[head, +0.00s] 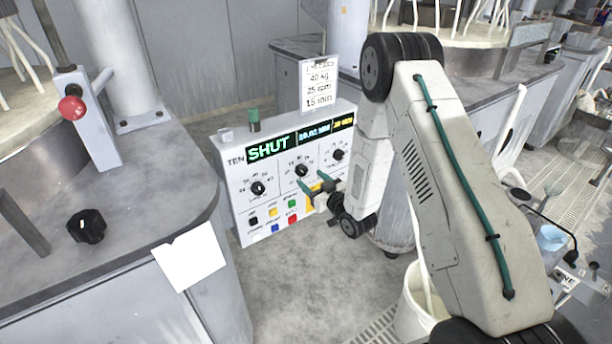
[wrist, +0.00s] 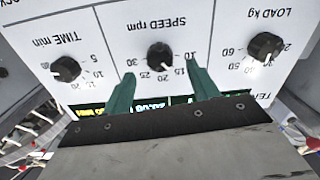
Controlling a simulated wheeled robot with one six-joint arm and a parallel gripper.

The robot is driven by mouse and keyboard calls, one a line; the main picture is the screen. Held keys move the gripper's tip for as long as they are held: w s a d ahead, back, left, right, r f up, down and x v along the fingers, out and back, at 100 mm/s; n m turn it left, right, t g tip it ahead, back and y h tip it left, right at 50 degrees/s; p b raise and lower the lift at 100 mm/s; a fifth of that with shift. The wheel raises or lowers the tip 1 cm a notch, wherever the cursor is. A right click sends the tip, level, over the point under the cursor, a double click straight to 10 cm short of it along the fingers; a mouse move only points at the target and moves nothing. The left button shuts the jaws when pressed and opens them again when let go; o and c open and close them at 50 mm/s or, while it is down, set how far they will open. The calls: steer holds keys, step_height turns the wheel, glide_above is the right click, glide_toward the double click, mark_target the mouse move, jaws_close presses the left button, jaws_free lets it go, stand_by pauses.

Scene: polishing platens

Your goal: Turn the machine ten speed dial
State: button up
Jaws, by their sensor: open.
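The machine ten panel (head: 240,205) is white, with TEN printed at its left beside a display reading SHUT. The speed dial (head: 302,170) is a black knob, the middle one of three. In the wrist view, which shows the panel upside down, the speed dial (wrist: 160,56) sits under the label SPEED rpm. My gripper (head: 312,187) is just in front of the panel, near this dial. In the wrist view its teal fingers (wrist: 161,69) are apart and empty, their tips to either side of the dial's lower part. I cannot tell whether they touch the panel.
The load dial (wrist: 265,46) and time dial (wrist: 66,69) flank the speed dial. Coloured buttons (head: 291,205) lie below the dials. A card (head: 319,84) reading 40 kg, 25 rpm, 15 min stands above the panel. A grey bench (head: 130,215) with a black knob (head: 86,226) is at left.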

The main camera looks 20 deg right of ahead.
mark_target(304, 173)
steer(key=shift+x, duration=2.1)
steer(key=c, duration=1)
